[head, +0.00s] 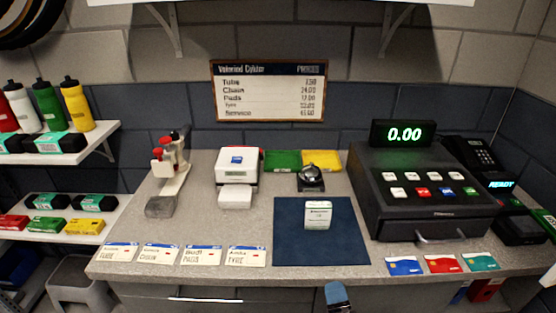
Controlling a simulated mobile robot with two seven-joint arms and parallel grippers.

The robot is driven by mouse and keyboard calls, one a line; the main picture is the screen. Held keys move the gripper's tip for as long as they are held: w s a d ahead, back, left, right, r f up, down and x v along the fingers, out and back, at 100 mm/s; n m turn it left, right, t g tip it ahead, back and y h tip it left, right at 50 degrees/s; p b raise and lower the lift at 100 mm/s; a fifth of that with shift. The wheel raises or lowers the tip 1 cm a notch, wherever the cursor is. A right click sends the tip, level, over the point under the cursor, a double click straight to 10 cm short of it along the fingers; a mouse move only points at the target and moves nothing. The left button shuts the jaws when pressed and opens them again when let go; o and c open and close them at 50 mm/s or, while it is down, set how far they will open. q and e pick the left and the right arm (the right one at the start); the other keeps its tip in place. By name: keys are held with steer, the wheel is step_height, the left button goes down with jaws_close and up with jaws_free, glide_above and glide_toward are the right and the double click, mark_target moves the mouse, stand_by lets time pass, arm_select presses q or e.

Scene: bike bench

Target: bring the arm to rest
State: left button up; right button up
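A small blue-and-grey piece (337,296) shows at the bottom edge, in front of the bench. It looks like the tip of my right gripper, but most of it is cut off and its fingers cannot be made out. It is apart from the things on the bench, and I see nothing held there. My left gripper is not in view. The grey bench top (180,228) carries a dark blue mat (290,240) with a small white-and-green box (318,215) upright on it.
A cash register (425,190) and card terminal (518,228) stand at the right. A bell (311,177), a white label printer (237,165) and a red-and-white clamp stand (172,165) stand behind. Price cards (201,255) and coloured cards (442,264) line the front edge. Shelves (75,155) are at the left.

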steer(key=s+d+f+m+g, duration=0.2)
steer(key=s+d+f+m, duration=0.2)
steer(key=m, duration=0.6)
steer(key=s+d+f+m+g, duration=0.2)
steer(key=s+d+f+m, duration=0.2)
steer(key=d+f+m, duration=0.4)
steer(key=d+m, duration=0.2)
steer(key=d, duration=0.1)
steer(key=shift+d+f+h, duration=0.2)
steer(key=shift+d+h, duration=0.1)
steer(key=shift+h, duration=0.1)
